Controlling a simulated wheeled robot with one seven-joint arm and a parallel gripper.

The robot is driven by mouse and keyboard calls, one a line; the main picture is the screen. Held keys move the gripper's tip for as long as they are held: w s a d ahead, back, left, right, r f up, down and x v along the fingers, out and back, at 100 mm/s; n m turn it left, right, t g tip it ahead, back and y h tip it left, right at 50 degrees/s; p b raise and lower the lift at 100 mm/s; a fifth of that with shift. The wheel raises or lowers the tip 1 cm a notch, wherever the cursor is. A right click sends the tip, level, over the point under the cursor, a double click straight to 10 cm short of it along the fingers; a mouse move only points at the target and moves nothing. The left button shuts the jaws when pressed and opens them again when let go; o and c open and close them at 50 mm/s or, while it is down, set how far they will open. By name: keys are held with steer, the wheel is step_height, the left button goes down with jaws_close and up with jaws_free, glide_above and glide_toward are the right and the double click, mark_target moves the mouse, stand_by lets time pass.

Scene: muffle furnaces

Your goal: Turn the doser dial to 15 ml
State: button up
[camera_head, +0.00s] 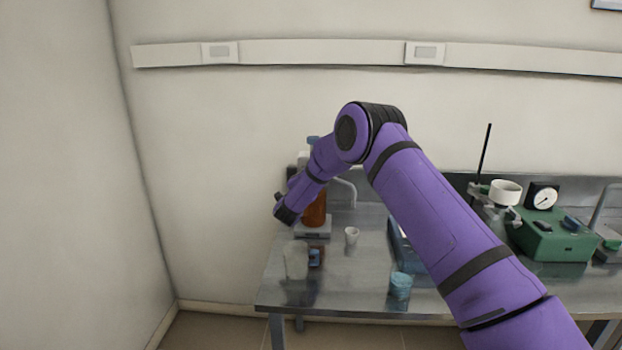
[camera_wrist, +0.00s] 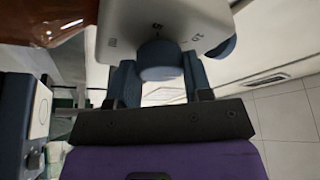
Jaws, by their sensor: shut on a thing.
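The doser has a white body (camera_wrist: 190,18) with printed marks around a round blue-grey dial (camera_wrist: 160,62) in the wrist view. The marks are partly hidden and too blurred to read surely, so the dial's setting cannot be told. My gripper (camera_wrist: 159,78) is shut on the dial, one finger on each side of it. In the head view, the doser sits on an amber bottle (camera_head: 314,210), and its blue top (camera_head: 313,140) shows above my arm. My arm hides the dial there.
A green device (camera_head: 553,242) stands at right. The left wall is close to the bench.

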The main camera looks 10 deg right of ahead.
steer(key=shift+m+g, duration=0.5)
steer(key=shift+m, duration=0.8)
steer(key=o, duration=0.9)
steer(key=v, duration=1)
steer(key=shift+s+a, duration=0.3)
